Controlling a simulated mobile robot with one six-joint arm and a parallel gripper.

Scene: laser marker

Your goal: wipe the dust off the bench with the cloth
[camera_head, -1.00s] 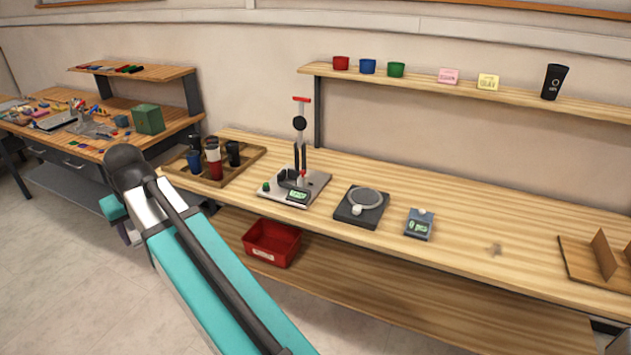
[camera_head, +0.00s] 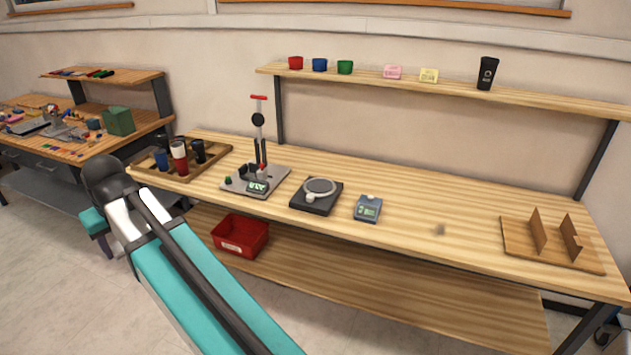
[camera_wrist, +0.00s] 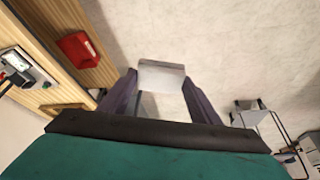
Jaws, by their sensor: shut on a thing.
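The dust is a small grey-brown smudge (camera_head: 439,230) on the wooden bench (camera_head: 470,205), between the small blue-grey scale and the wooden stand. My gripper (camera_wrist: 160,80) shows in the wrist view with its two dark fingers shut on a pale grey folded piece, which looks like the cloth (camera_wrist: 162,70). The cloth is held over the floor, off the bench and well left of the smudge. In the head view my arm hides the fingers and the cloth.
On the bench stand a wooden tray (camera_head: 222,150) with cups, a press (camera_head: 260,150), a round-topped dark device (camera_head: 318,195), the small scale (camera_head: 368,208) and a wooden stand (camera_head: 520,250). A red bin (camera_head: 241,236) sits on the lower shelf. The bench around the smudge is clear.

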